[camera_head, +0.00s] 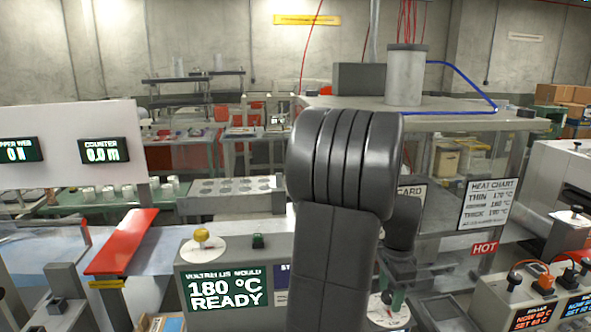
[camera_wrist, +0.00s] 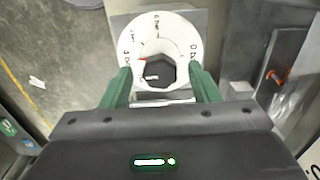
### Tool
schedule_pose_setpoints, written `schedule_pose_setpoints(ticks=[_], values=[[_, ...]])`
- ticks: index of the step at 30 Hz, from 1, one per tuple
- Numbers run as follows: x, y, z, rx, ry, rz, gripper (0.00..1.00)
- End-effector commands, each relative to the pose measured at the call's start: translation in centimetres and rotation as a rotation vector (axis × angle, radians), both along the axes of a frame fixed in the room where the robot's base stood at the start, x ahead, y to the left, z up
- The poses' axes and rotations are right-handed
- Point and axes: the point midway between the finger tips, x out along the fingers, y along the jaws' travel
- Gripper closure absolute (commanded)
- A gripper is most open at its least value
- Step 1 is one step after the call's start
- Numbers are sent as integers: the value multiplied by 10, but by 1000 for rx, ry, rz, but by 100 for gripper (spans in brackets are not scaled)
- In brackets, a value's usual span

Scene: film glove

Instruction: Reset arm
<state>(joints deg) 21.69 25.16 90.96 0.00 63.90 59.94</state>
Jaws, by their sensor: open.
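My gripper (camera_wrist: 160,90) shows in the wrist view with its two green fingers apart and nothing held between them. Beyond the fingers is a white round dial (camera_wrist: 186,30) with marks around its rim and a dark knob (camera_wrist: 160,72) at its centre. The knob appears between the fingertips in the picture; I cannot tell whether they touch it. In the head view my arm rises through the middle and hides part of the machine. A white dial (camera_head: 388,312) shows partly behind my arm at the lower right.
A panel reading "180 °C READY" (camera_head: 225,290) stands left of my arm, with a yellow-knobbed dial (camera_head: 202,240) above it. A red bar (camera_head: 124,242) is at left. Heater boxes (camera_head: 530,300) and a heat chart (camera_head: 490,204) are at right. A lever with an orange part (camera_wrist: 278,76) is right of the fingers.

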Motion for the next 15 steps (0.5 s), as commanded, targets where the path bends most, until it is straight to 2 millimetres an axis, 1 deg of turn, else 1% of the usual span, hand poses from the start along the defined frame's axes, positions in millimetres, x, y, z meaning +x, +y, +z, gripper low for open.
schedule_pose_setpoints(ticks=[5,8,11,15], values=[[0,0,1,0,-1,0,45],[1,0,4,-1,-2,-3,45],[1,0,14,-1,-4,-7,45],[1,0,37,-3,-7,-7,45]])
